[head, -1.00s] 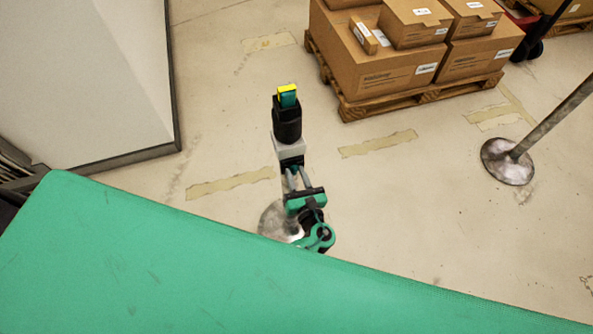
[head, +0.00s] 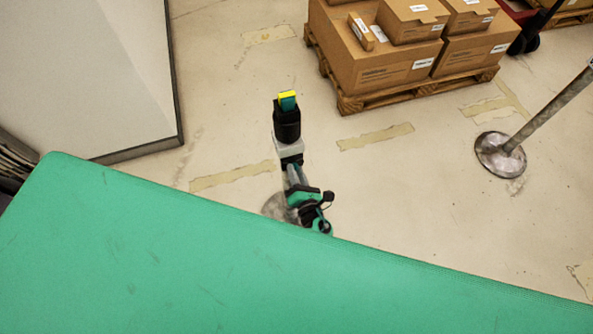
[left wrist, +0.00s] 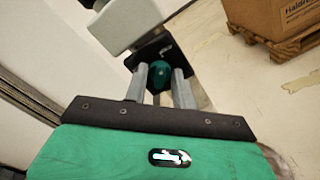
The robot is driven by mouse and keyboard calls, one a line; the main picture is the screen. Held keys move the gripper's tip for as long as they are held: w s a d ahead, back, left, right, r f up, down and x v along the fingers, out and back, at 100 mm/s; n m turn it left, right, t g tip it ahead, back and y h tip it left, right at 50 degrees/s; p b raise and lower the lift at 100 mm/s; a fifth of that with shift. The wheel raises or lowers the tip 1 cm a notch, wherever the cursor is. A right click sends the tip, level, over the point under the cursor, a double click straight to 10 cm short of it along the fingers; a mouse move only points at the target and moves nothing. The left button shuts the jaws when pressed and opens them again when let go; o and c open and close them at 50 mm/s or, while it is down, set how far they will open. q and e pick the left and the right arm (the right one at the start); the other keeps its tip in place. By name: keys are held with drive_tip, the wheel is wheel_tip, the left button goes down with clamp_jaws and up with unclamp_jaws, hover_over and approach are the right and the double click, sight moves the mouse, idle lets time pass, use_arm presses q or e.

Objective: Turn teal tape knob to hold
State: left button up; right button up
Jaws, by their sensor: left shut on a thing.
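The teal knob (left wrist: 160,73) sits on a black panel with a white mark above it in the left wrist view. My left gripper (left wrist: 161,82) has its two grey fingers on either side of the knob, shut on it. The knob's pointer and its setting cannot be read. In the head view my left gripper (head: 293,168) reaches up to the black-and-grey device (head: 287,140), and its fingers hide the knob. A teal and yellow piece (head: 287,100) stands upright at the device's top. My right gripper does not show.
A pallet (head: 390,94) of cardboard boxes (head: 385,65) stands behind. A metal post on a round base (head: 500,155) is at the right. A pale panel (head: 90,70) stands at the left. Open floor lies between. A large green surface covers the bottom of the head view.

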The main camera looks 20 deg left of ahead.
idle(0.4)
use_arm(q)
drive_tip(key=o, duration=0.6)
drive_tip(key=shift+o, duration=0.2)
drive_tip(key=b+v, duration=0.2)
drive_tip(key=v, duration=1.2)
